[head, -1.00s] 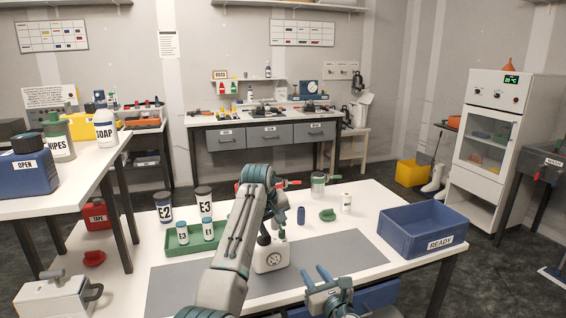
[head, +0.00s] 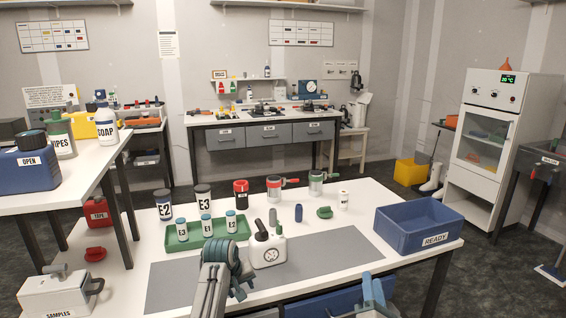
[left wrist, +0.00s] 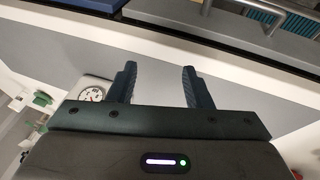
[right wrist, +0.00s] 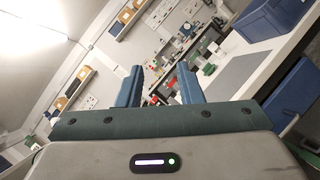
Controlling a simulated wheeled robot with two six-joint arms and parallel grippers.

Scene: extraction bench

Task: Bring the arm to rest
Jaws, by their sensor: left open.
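My left arm reaches in over the front of the white table (head: 400,272), and its folded links stand at the grey mat (head: 180,285). My left gripper (left wrist: 159,68) shows in the left wrist view, its two fingers apart and nothing between them. My right gripper (head: 372,292) is at the table's front edge in the head view, low and to the right. In the right wrist view my right gripper (right wrist: 160,70) has its fingers apart and empty.
A green tray (head: 180,246) holds several small bottles. A blue READY bin (head: 390,240) stands at the table's right. The mat's right part is clear.

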